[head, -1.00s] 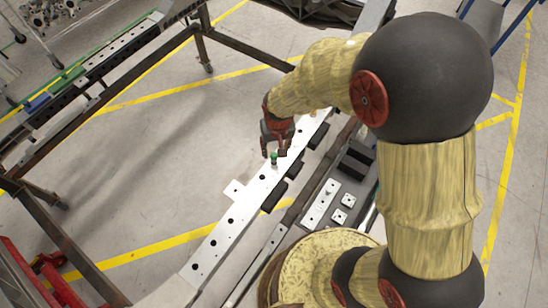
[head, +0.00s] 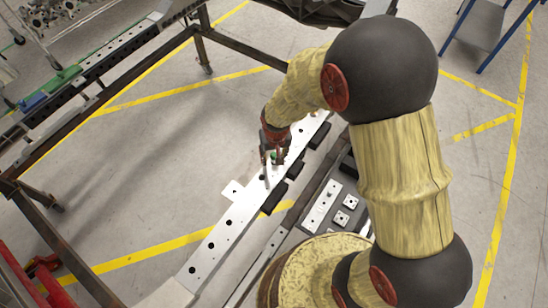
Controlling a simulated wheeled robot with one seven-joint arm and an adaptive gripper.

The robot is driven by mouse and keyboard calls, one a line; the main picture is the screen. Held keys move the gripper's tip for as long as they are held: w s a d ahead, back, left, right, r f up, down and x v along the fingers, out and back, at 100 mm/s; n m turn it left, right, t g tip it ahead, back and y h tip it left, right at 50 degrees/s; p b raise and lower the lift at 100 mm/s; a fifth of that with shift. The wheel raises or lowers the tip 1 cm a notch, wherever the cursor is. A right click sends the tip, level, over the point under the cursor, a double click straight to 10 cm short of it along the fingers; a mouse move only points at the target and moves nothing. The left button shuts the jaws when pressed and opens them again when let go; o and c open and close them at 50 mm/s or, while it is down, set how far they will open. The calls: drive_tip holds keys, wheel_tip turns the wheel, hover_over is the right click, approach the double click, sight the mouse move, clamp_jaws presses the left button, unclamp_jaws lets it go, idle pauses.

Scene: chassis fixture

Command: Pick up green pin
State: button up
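The green pin (head: 273,156) stands on the light metal chassis rail (head: 233,217), and only its green top shows clearly. My gripper (head: 273,158) is low over the rail, with its fingers on either side of the pin. The fingers look apart, with the green top showing between them. Whether either finger touches the pin is too small to tell. The lower part of the pin is hidden by the fingers.
The rail has a row of dark holes and black blocks (head: 274,196) along its right side. A grey tray (head: 322,207) with small metal plates lies to the right. A dark steel frame (head: 110,90) stands at the left. Open floor lies between.

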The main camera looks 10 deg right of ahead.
drive_tip(key=shift+c, duration=1.2)
drive_tip(key=c, duration=0.8)
clamp_jaws()
drive_tip(key=shift+r, duration=0.1)
drive_tip(key=shift+r+p, duration=0.35)
drive_tip(key=shift+r, duration=0.2)
wheel_tip(320, 180, up, 2)
drive_tip(key=shift+r+p, duration=0.2)
drive_tip(key=shift+p, duration=0.4)
drive_tip(key=s+d+r+p, duration=0.2)
drive_tip(key=s+r+p, duration=0.2)
drive_tip(key=s+r, duration=0.5)
drive_tip(key=s, duration=0.4)
drive_tip(key=shift+s+d+r, duration=0.2)
drive_tip(key=shift+s+d, duration=0.2)
